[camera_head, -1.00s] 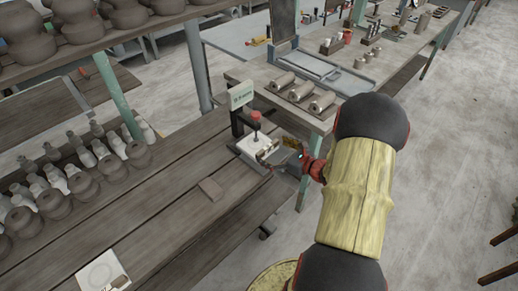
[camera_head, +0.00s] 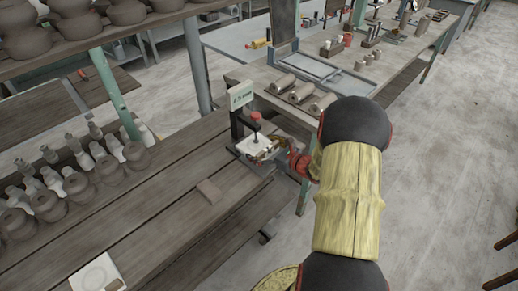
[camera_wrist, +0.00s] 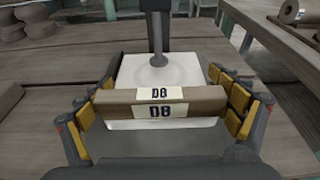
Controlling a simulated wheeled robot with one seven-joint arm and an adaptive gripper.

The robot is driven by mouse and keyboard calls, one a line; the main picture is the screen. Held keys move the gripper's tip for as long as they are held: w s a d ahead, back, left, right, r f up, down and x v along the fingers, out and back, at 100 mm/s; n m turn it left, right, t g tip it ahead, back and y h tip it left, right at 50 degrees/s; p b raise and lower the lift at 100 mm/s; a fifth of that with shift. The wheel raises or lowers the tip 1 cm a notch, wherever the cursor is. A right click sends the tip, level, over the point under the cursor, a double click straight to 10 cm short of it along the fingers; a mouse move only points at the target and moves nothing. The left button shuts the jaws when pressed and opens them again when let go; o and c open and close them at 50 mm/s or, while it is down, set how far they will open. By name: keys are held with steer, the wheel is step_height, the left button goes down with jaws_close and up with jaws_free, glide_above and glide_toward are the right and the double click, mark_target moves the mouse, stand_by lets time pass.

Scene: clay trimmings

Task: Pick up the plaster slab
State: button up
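A white plaster slab (camera_wrist: 165,75) with a shallow round hollow lies on the bench below a dark post. It also shows in the head view (camera_head: 255,144), partly hidden by my gripper. A brown bar with "D8"-like labels (camera_wrist: 115,101) runs along the slab's near edge. My gripper (camera_wrist: 161,82) is open, with yellow-padded fingers on the left and right of the slab and bar. I see a narrow gap at each side. In the head view my gripper (camera_head: 277,153) is at the slab's right side. A second white slab (camera_head: 92,276) lies at the bench's lower left.
A dark stand with a red knob (camera_head: 255,116) and a sign (camera_head: 241,95) rises right behind the slab. A small brown block (camera_head: 208,189) lies on the bench (camera_head: 165,215). Several bottles and pots stand at left. A table with rolls (camera_head: 301,92) is behind.

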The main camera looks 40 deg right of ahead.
steer(key=c, duration=1)
steer(key=shift+r, duration=0.15)
